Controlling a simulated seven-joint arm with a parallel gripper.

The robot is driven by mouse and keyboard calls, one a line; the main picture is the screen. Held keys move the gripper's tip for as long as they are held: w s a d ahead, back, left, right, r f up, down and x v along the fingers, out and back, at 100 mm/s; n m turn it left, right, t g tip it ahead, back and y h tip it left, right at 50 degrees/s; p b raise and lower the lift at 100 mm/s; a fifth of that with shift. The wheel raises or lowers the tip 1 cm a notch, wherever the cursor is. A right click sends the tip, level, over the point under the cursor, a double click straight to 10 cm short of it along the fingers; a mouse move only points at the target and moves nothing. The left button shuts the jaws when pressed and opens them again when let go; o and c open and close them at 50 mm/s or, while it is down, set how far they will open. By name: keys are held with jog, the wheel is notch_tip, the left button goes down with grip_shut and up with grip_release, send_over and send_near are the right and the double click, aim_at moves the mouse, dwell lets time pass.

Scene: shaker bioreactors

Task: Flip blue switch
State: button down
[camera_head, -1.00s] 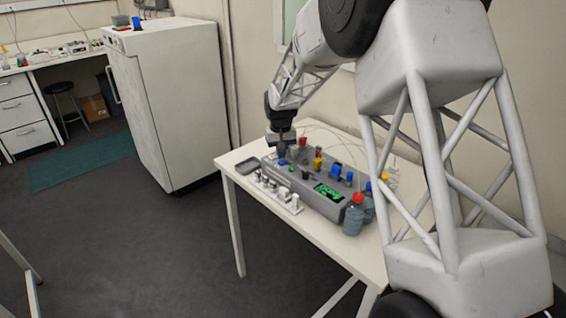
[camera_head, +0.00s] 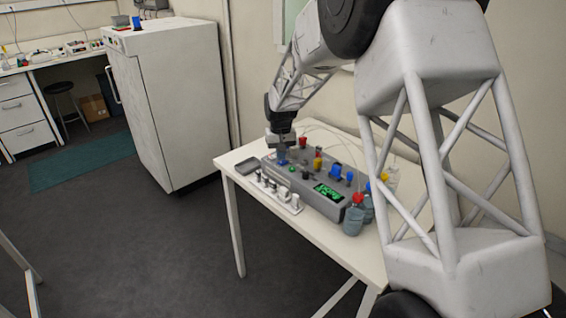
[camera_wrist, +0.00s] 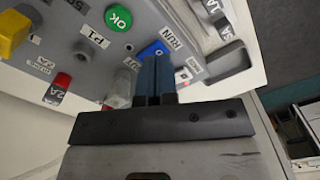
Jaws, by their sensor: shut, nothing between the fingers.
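The blue switch (camera_wrist: 153,49) is on the grey control box (camera_head: 266,162), beside a label reading RUN. Only its top edge shows past my fingers in the wrist view. My gripper (camera_wrist: 155,62) is shut, with nothing between its fingers. Its fingertips are right at the blue switch and cover part of it. I cannot tell if they touch it. In the head view my gripper (camera_head: 281,160) points down at the left end of the box. The switch is not clear there, so I cannot tell which way it is set.
Near the tips are a green OK button (camera_wrist: 118,18), a grey knob (camera_wrist: 121,90), a red knob (camera_wrist: 62,81) and a yellow one (camera_wrist: 12,32). Bottles (camera_head: 354,220) stand at the box's right end. A white fridge-like cabinet (camera_head: 165,105) stands left of the table (camera_head: 320,250).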

aim_at(281, 163)
jog(key=shift+f, duration=1)
dwell(0.9)
jog(key=shift+r, duration=3.45)
jog(key=shift+r, duration=0.15)
